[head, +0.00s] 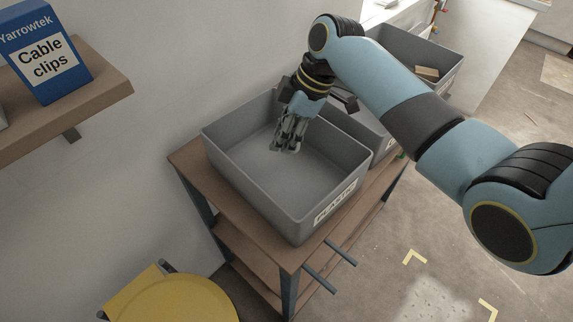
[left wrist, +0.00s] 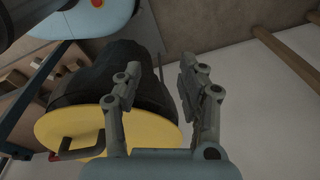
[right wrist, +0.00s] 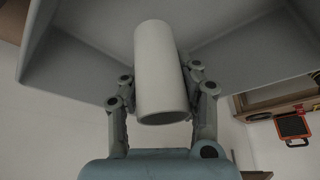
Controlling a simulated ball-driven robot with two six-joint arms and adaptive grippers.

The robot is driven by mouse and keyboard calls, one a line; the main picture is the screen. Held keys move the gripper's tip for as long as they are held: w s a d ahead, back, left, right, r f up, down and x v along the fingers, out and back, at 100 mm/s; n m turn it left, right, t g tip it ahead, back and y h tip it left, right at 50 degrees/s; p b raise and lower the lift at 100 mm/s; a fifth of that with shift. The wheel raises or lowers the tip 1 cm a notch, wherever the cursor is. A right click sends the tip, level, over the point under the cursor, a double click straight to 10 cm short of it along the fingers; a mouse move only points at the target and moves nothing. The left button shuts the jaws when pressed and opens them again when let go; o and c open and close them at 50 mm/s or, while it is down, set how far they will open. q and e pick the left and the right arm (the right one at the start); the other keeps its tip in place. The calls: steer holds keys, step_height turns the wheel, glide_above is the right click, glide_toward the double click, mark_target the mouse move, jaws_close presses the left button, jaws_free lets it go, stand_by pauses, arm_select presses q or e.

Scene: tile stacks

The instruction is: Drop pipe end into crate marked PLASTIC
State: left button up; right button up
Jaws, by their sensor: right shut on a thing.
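The crate marked PLASTIC (head: 272,201) is a grey open box on a brown wheeled stand, with its label on the front right side. My right gripper (head: 286,148) is over the crate's opening, pointing down. In the right wrist view it is shut on the pipe end (right wrist: 160,75), a pale grey hollow tube, with the crate's grey walls (right wrist: 85,75) behind it. In the head view the pipe end is hidden by the gripper. My left gripper (left wrist: 155,90) shows only in the left wrist view, open and empty, away from the crate.
A second grey crate (head: 385,155) stands right behind the PLASTIC one, and a further crate (head: 458,68) holds a tan block (head: 427,73). A shelf (head: 100,95) with a blue Cable clips box (head: 42,55) is at left. A yellow round top (head: 175,302) is below.

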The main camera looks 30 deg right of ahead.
arm_select(q)
steer(key=shift+s, duration=0.55)
arm_select(e)
steer(key=o, duration=1)
arm_select(q)
steer(key=shift+a, duration=0.1)
arm_select(e)
steer(key=shift+r, duration=0.1)
steer(key=v, duration=1.1)
steer(key=shift+s+d+r, duration=0.1)
steer(key=shift+d+r, duration=0.15)
steer(key=shift+r, duration=0.1)
